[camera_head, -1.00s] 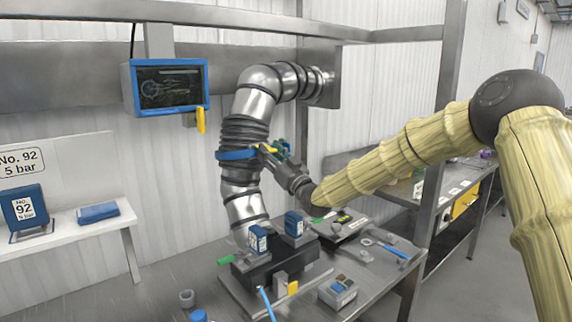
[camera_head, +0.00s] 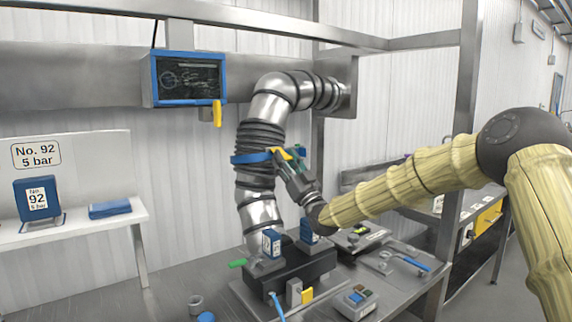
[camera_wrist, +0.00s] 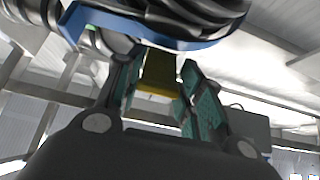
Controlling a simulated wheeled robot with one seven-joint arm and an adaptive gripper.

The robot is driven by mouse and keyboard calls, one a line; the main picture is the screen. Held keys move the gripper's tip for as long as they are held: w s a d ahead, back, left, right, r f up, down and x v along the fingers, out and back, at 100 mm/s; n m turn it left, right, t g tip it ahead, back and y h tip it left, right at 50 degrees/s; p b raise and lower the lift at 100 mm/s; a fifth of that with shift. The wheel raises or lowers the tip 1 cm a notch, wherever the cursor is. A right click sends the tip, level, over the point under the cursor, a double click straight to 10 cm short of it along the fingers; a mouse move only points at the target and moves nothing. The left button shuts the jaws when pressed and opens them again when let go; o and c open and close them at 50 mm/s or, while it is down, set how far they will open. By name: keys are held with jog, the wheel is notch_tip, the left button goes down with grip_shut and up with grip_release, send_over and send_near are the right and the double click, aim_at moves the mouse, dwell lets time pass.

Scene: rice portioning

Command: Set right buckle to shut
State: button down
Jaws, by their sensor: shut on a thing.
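A blue band (camera_head: 246,158) wraps the ribbed dark sleeve of the steel pipe. It shows large at the top of the wrist view (camera_wrist: 140,32). The yellow buckle (camera_head: 276,153) sits at the band's right side. My gripper (camera_head: 289,154) is at this buckle, reaching in from the lower right. In the wrist view, the yellow buckle (camera_wrist: 158,75) lies between the teal finger pads of my gripper (camera_wrist: 159,92), which is shut on it. The fingers partly hide the buckle, and I cannot tell whether it is fully closed against the band.
A bench below holds two blue-labelled blocks (camera_head: 271,242) on a dark fixture, a button box (camera_head: 354,301) and a blue-handled tool (camera_head: 414,263). A blue-framed screen (camera_head: 188,79) hangs upper left. A steel post (camera_head: 463,120) stands behind my arm.

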dwell(0.3)
jog(key=c, duration=0.9)
grip_release()
jog(key=shift+d, duration=0.1)
jog(key=shift+s+d+f, duration=0.1)
jog(key=shift+s+f, duration=0.05)
jog(key=shift+f, duration=0.05)
jog(key=s+d, duration=0.2)
jog(key=s, duration=0.2)
jog(key=s+d+f, duration=0.1)
jog(key=s+d, duration=0.4)
jog(key=s, duration=0.2)
jog(key=shift+s+d+f, duration=0.2)
jog(key=shift+s+d, duration=0.15)
jog(key=shift+d, duration=0.05)
